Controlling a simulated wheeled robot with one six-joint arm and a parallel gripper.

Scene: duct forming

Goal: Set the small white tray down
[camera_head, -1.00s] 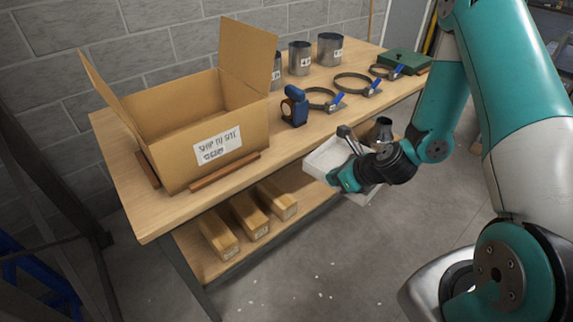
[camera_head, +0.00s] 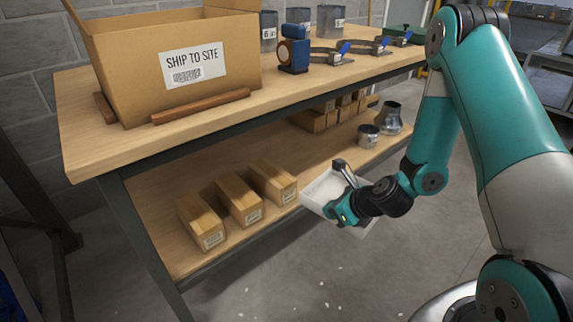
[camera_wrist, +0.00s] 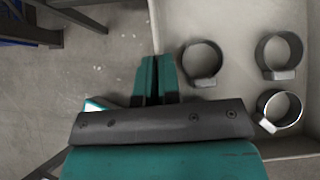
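The small white tray (camera_head: 322,190) hangs level at the front edge of the lower shelf (camera_head: 190,255), right of the cardboard boxes there. Whether any of it is over the shelf I cannot tell. My gripper (camera_head: 341,212) is shut on the tray's near wall. In the wrist view the fingertips (camera_wrist: 157,72) are close together at the wall, and the tray's inside (camera_wrist: 228,25) fills the right. Three metal ring clamps lie in it: one near the wall (camera_wrist: 202,62), one at upper right (camera_wrist: 279,55), one at lower right (camera_wrist: 279,110).
Several long cardboard boxes (camera_head: 240,201) stand on the lower shelf at left. A metal cylinder (camera_head: 368,136) and a tapered duct piece (camera_head: 390,118) stand at its right. Between them the shelf has free room. The worktop above holds a large open carton (camera_head: 170,65) and a blue tool (camera_head: 293,50).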

